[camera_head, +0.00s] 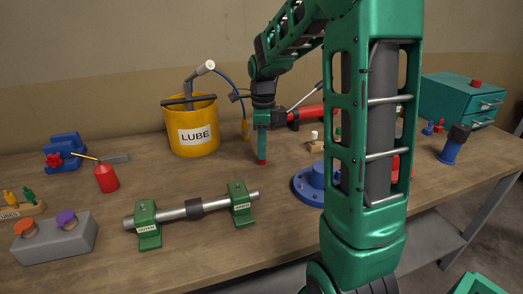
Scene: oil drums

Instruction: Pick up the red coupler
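My gripper (262,158) points down over the back middle of the bench, in front of and right of the yellow lube bucket. Its lower end is a narrow red part, seen edge-on. I cannot tell whether this red part is fingers or a held piece, nor whether the gripper is open. No part is clearly marked as the red coupler. Small red pieces that may be it are one on the teal drawer cabinet (476,82) and one at the back right of the bench (440,125). My arm hides part of the bench's right side.
The yellow bucket (192,135) stands left of my gripper, and a red cylinder (308,113) lies behind it to the right. A blue flanged part (312,183) and a shaft (219,201) on green stands are nearer. Bare wood lies between the bucket and shaft.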

